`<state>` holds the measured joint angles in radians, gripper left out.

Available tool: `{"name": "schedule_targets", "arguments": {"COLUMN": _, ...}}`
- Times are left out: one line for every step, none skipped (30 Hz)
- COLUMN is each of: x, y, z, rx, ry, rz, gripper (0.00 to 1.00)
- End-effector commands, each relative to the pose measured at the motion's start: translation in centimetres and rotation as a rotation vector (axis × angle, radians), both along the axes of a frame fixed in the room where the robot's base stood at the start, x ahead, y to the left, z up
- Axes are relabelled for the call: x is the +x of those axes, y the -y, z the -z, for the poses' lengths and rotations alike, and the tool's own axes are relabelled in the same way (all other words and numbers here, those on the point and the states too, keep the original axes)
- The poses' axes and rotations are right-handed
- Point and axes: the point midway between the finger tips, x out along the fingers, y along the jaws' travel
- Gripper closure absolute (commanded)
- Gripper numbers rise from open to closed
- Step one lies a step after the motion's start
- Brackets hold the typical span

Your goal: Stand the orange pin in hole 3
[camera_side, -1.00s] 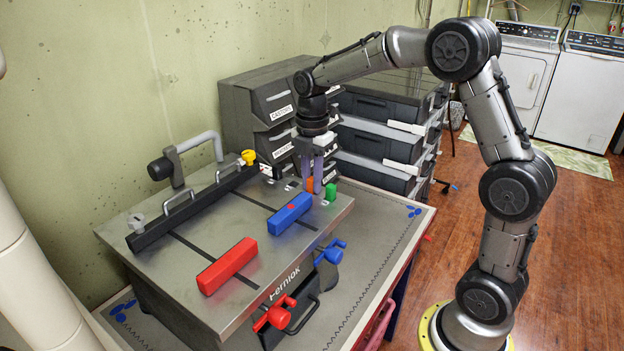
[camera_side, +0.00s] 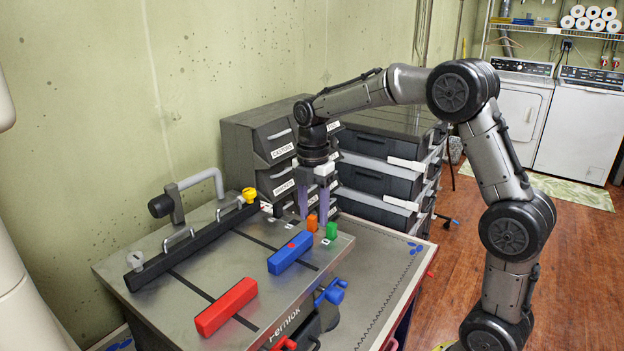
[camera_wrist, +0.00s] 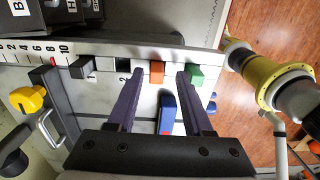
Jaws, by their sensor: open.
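The orange pin (camera_side: 312,223) stands upright at the far right end of the metal worktop, between a dark square spot and the green block (camera_side: 332,230). In the wrist view the orange pin (camera_wrist: 157,73) shows in the gap between my fingers, one place to the right of the position marked 2 (camera_wrist: 122,78). The number at its own place is not readable. My gripper (camera_side: 313,216) is open, with its purple fingers pointing down above the pin and apart from it. The pin hides the hole under it.
A black block (camera_wrist: 80,68) sits by the mark 1. The blue block (camera_side: 290,252) and red block (camera_side: 226,306) lie on the worktop (camera_side: 215,262). A yellow knob (camera_side: 249,195) ends the black fence. Dark drawer bins stand behind my gripper.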

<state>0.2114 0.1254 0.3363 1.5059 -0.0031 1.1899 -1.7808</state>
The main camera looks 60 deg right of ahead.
Motion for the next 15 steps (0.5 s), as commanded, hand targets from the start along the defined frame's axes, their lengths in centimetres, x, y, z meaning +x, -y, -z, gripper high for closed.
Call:
{"name": "schedule_targets", "arguments": {"x": 0.2, "y": 0.0, "z": -1.3, "rx": -0.001, "ry": 0.009, "rz": 0.000, "gripper": 0.49}}
{"name": "schedule_targets", "arguments": {"x": 0.2, "y": 0.0, "z": -2.1, "rx": -0.002, "ry": 0.011, "rz": 0.000, "gripper": 0.49}}
{"name": "schedule_targets", "arguments": {"x": 0.2, "y": 0.0, "z": -3.0, "rx": -0.001, "ry": 0.012, "rz": 0.000, "gripper": 0.49}}
{"name": "schedule_targets", "arguments": {"x": 0.3, "y": 0.0, "z": -3.7, "rx": -0.002, "ry": 0.014, "rz": 0.000, "gripper": 0.49}}
{"name": "schedule_targets", "arguments": {"x": 0.3, "y": 0.0, "z": -4.4, "rx": -0.001, "ry": 0.014, "rz": 0.000, "gripper": 0.49}}
{"name": "schedule_targets", "arguments": {"x": 0.3, "y": 0.0, "z": -5.2, "rx": -0.001, "ry": 0.015, "rz": 0.000, "gripper": 0.49}}
{"name": "schedule_targets", "arguments": {"x": 0.3, "y": 0.0, "z": -5.9, "rx": -0.002, "ry": 0.016, "rz": 0.000, "gripper": 0.49}}
{"name": "schedule_targets", "arguments": {"x": 0.3, "y": 0.0, "z": -6.4, "rx": -0.001, "ry": 0.015, "rz": 0.000, "gripper": 0.49}}
{"name": "schedule_targets", "arguments": {"x": 0.3, "y": 0.0, "z": -7.1, "rx": -0.001, "ry": 0.017, "rz": 0.000, "gripper": 0.49}}
{"name": "schedule_targets", "arguments": {"x": 0.3, "y": -0.1, "z": -7.6, "rx": -0.001, "ry": 0.016, "rz": 0.000, "gripper": 0.49}}
{"name": "schedule_targets", "arguments": {"x": 0.3, "y": -0.1, "z": -8.1, "rx": -0.001, "ry": 0.017, "rz": 0.000, "gripper": 0.49}}
{"name": "schedule_targets", "arguments": {"x": 0.3, "y": -0.1, "z": -8.6, "rx": -0.001, "ry": 0.017, "rz": 0.000, "gripper": 0.49}}
{"name": "schedule_targets", "arguments": {"x": 0.3, "y": -0.1, "z": -9.0, "rx": -0.001, "ry": 0.017, "rz": 0.000, "gripper": 0.49}}
{"name": "schedule_targets", "arguments": {"x": 0.3, "y": -0.1, "z": -9.3, "rx": -0.001, "ry": 0.016, "rz": 0.000, "gripper": 0.49}}
{"name": "schedule_targets", "arguments": {"x": 0.3, "y": -0.1, "z": -9.6, "rx": -0.001, "ry": 0.017, "rz": 0.000, "gripper": 0.49}}
